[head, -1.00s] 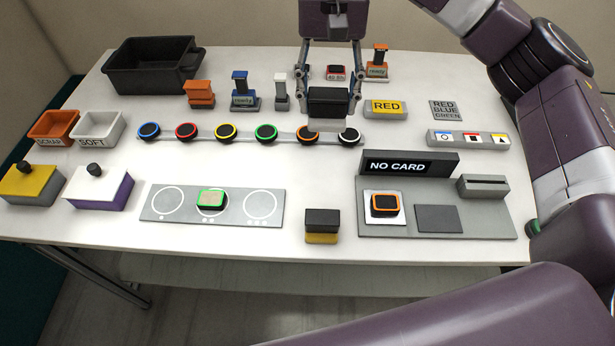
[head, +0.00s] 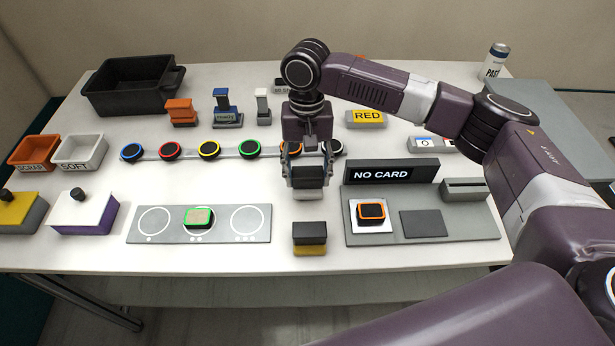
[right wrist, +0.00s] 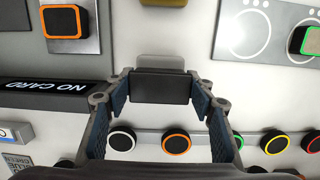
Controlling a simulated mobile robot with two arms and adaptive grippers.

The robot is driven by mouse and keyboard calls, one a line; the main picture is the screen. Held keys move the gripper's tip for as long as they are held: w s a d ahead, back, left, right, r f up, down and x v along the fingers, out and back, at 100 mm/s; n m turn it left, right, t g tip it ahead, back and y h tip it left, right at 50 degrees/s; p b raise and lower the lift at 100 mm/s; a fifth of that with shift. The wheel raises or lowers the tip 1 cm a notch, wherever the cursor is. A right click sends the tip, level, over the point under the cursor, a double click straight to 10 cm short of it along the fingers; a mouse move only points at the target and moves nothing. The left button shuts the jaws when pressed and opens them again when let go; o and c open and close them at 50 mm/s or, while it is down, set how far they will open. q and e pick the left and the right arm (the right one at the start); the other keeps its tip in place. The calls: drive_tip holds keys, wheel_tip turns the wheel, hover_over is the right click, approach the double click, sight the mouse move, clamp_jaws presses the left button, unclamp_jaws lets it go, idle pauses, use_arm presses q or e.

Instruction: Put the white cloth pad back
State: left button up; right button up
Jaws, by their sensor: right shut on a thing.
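The white cloth pad (right wrist: 161,62) shows as a pale block below a dark grip block in the right wrist view. My right gripper (right wrist: 160,92) is shut on that dark grip, with one finger on each side. In the head view my right gripper (head: 307,165) holds the pad (head: 308,192) over the table, just in front of the row of coloured rings. I cannot tell whether its pale underside touches the table. A similar block with a yellow base (head: 310,251) stands a little nearer the front. My left gripper is not in view.
The panel (head: 480,226) with the NO CARD sign (head: 391,173) stands at the right. A grey plate with circles (head: 140,236) lies at the left front. Behind it runs the ring rail (head: 230,153). Orange (head: 33,152) and white SOFT (head: 79,152) trays sit at the left.

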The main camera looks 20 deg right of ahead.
sight(307, 167)
drive_tip(key=shift+f, duration=0.95)
drive_tip(key=o, duration=1)
drive_tip(key=shift+f, duration=0.1)
drive_tip(key=shift+r, duration=0.35)
drive_tip(key=r, duration=0.3)
drive_tip(key=w+r+b, duration=0.1)
drive_tip(key=r, duration=0.3)
drive_tip(key=r+b, duration=0.1)
drive_tip(key=r, duration=0.3)
drive_tip(key=shift+w+d+r, duration=0.2)
drive_tip(key=shift+r, duration=0.05)
